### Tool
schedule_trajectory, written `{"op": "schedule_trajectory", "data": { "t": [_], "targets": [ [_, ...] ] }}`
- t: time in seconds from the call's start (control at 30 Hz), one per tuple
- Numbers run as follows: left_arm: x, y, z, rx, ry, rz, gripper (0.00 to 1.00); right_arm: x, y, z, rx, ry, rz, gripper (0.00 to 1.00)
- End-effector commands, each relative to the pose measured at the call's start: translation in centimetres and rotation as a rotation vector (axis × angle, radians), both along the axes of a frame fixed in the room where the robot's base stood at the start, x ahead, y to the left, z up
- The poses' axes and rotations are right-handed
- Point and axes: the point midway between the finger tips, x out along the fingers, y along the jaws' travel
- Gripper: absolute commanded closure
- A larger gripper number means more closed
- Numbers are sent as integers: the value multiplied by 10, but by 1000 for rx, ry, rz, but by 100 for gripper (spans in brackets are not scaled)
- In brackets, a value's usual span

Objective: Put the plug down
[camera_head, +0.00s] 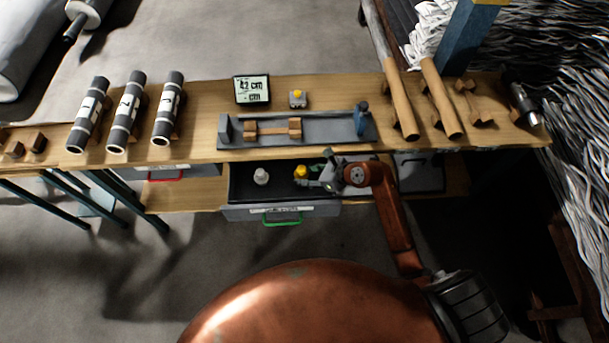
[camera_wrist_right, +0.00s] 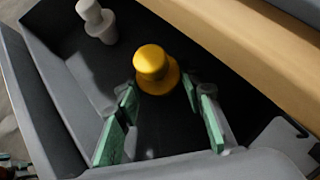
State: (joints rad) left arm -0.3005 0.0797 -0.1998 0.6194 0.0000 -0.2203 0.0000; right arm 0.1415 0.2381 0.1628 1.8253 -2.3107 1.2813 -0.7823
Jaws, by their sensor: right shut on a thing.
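A yellow plug (camera_head: 301,171) is at the right part of an open, dark-lined drawer (camera_head: 240,190) under the table. My right gripper (camera_head: 316,170) reaches into the drawer from the right and is shut on the plug. In the right wrist view, the yellow plug (camera_wrist_right: 152,62) stands between the green-padded fingertips (camera_wrist_right: 160,92), its round knob up. Its underside is hidden, so I cannot tell whether it touches the drawer floor. A white plug (camera_head: 261,176) stands in the drawer's left part, apart from the gripper; it also shows in the wrist view (camera_wrist_right: 97,20). My left gripper is not in view.
On the tabletop (camera_head: 205,125) above lie a grey measuring fixture (camera_head: 340,128), a display (camera_head: 252,90), a small yellow-topped button box (camera_head: 297,98), dark rolls (camera_head: 127,112) and brown tubes (camera_head: 440,98). The drawer has a green handle (camera_head: 282,222). The table edge overhangs the drawer's back.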

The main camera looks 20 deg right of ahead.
Motion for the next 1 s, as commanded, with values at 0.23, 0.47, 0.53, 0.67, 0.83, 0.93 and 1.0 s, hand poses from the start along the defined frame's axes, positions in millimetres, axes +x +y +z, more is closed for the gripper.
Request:
{"op": "schedule_trajectory", "data": {
  "t": [0.23, 0.47, 0.53, 0.67, 0.83, 0.93, 1.0],
  "targets": [
    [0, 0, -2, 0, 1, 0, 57, 0, 0, -5, -2, -3, 1, 96],
    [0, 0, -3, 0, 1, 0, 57, 0, 0, -7, -1, -2, 2, 62],
    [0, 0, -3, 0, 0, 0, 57, 0, 0, -7, -1, -3, 1, 57],
    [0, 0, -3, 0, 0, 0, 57, 0, 0, -7, -1, -3, 1, 48],
    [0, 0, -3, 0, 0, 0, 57, 0, 0, -7, -1, -3, 1, 47],
    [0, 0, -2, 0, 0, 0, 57, 0, 0, -6, -1, -3, 1, 47],
    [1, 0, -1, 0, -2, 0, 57, 0, 0, -3, 0, -4, 0, 47]
  ]
}}
